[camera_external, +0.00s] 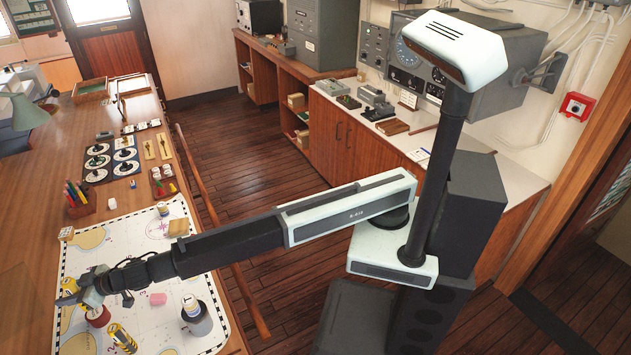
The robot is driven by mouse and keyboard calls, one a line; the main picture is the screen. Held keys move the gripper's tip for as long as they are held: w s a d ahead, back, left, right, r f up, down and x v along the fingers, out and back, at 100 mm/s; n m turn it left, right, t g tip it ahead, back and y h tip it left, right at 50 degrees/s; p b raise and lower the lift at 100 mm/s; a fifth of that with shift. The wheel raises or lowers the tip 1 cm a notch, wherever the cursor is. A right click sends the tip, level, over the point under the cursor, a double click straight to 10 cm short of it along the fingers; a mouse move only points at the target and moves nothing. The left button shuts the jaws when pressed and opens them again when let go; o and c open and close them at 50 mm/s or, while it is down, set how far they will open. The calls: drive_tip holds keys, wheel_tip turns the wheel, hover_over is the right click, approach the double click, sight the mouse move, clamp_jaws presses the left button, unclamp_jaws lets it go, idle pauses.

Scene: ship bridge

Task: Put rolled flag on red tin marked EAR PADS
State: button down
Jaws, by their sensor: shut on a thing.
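My gripper (72,297) is low over the chart at the near left end of the table. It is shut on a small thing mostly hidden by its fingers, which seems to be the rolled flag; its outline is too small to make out. A red tin (98,317) stands on the chart just right of and below the fingers, partly covered by my gripper. Its lettering is not readable. I cannot tell whether the held thing touches the tin.
A yellow cylinder (122,338) is close to the red tin. A pen holder (79,200) stands farther back. A wooden rail edges the table.

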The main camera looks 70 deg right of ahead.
wheel_tip(320, 180, down, 4)
drive_tip(key=shift+r+b, duration=0.25)
drive_tip(key=shift+b, duration=0.8)
drive_tip(key=shift+s+r, duration=0.1)
drive_tip(key=shift+r, duration=0.2)
drive_tip(key=shift+f, duration=0.25)
drive_tip(key=c, duration=1)
unclamp_jaws()
drive_tip(key=shift+r, duration=0.1)
drive_tip(key=shift+r, duration=0.1)
drive_tip(key=shift+s+d+r+p, duration=0.15)
drive_tip(key=shift+s+r+p, duration=0.1)
drive_tip(key=shift+p, duration=0.2)
drive_tip(key=p+v, duration=0.3)
drive_tip(key=v, duration=0.8)
drive_tip(key=shift+s, duration=0.2)
